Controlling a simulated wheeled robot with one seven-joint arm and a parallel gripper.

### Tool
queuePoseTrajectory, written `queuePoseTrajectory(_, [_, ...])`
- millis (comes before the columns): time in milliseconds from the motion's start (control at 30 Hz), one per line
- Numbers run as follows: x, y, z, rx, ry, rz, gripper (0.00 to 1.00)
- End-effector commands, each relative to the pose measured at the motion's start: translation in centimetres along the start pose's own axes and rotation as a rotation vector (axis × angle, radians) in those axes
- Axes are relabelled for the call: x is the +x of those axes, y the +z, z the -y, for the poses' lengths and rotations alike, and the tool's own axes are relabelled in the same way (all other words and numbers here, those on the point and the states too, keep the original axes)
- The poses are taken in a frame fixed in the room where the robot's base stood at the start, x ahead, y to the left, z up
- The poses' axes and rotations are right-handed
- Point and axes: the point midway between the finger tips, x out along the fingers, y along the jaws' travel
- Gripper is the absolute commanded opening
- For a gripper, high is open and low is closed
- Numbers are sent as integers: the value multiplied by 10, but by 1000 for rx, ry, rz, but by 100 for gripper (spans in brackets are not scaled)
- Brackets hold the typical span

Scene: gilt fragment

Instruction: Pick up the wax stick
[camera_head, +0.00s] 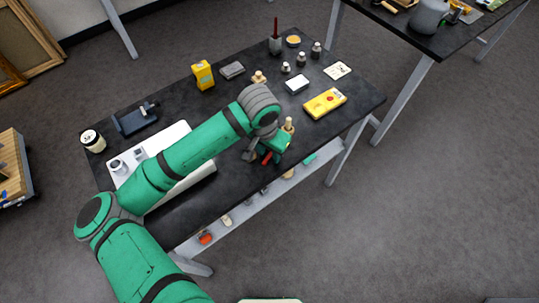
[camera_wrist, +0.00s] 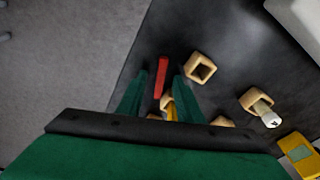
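A short red stick, which looks like the wax stick (camera_wrist: 161,77), lies on the dark table near its edge. In the wrist view it shows between and slightly beyond my gripper's two green fingers (camera_wrist: 160,78). The fingers are apart, with visible gaps on both sides of the stick, and hold nothing that I can see. In the head view my gripper (camera_head: 263,152) is low over the table's front edge, and the red stick (camera_head: 266,159) shows beside it, partly hidden. I cannot tell the exact height of the fingertips above the stick.
A square wooden piece (camera_wrist: 200,68) lies close right of the stick. Another wooden piece (camera_wrist: 252,99) has a white item in it. A white board (camera_head: 180,140) lies under my arm. The table edge is close to the stick.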

Motion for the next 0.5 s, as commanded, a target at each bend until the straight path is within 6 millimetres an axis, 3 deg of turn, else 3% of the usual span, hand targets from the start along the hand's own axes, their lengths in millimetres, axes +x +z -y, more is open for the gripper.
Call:
queuePoseTrajectory(167, [0, 0, 0, 0, 0, 0, 33])
queuePoseTrajectory(200, [0, 0, 0, -1, 0, 0, 30])
queuePoseTrajectory(333, [0, 1, 1, -3, 0, 0, 0])
queuePoseTrajectory(500, [0, 1, 1, -3, 0, 0, 0])
